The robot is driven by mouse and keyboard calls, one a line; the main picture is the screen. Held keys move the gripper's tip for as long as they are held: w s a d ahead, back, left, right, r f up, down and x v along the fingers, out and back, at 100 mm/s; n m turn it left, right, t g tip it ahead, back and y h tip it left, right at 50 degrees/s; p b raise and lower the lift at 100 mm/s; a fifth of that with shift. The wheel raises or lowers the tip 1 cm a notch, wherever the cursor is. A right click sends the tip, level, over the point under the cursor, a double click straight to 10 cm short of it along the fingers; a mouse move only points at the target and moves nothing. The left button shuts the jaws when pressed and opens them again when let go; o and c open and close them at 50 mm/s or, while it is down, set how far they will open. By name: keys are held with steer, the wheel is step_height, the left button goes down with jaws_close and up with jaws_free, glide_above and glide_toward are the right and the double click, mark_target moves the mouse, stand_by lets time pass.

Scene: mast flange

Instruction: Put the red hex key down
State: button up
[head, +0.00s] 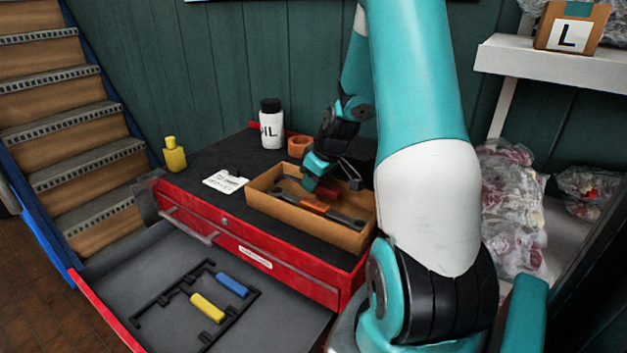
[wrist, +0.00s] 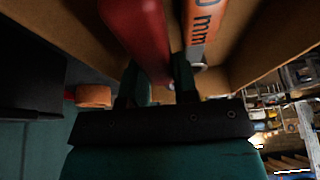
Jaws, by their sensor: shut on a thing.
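My gripper (head: 322,180) is low over the open wooden box (head: 290,219) on the cabinet top. It is shut on the red hex key (head: 328,190). In the wrist view the thick red handle (wrist: 140,35) lies between my two fingers (wrist: 157,85). The handle is inside or just over the box; whether it touches the floor of the box is hidden. An orange-handled tool (head: 315,207) lies in the box close beside it, and its printed handle (wrist: 203,25) shows right of my fingers in the wrist view.
The open drawer (head: 120,275) in front holds a yellow-handled key (head: 208,308) and a blue-handled key (head: 232,285). A white bottle (head: 271,128), an orange ring (head: 299,146) and a paper card (head: 225,181) stand or lie behind and left of the box. A yellow bottle (head: 174,156) stands farther left.

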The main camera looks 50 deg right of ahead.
steer(key=shift+f+b, duration=0.3)
steer(key=shift+f, duration=0.15)
steer(key=o, duration=0.7)
steer(key=w+v, duration=0.1)
steer(key=v, duration=1.2)
steer(key=a+r+n+g+y, duration=0.2)
steer(key=a+r+n+y, duration=0.1)
steer(key=a, duration=2.2)
steer(key=s+a+n+g, duration=0.2)
steer(key=s+a+n, duration=0.1)
steer(key=s+a, duration=1)
steer(key=shift+s+a+g+y, duration=0.15)
steer(key=shift+a+g+y, duration=0.2)
steer(key=shift+a, duration=0.6)
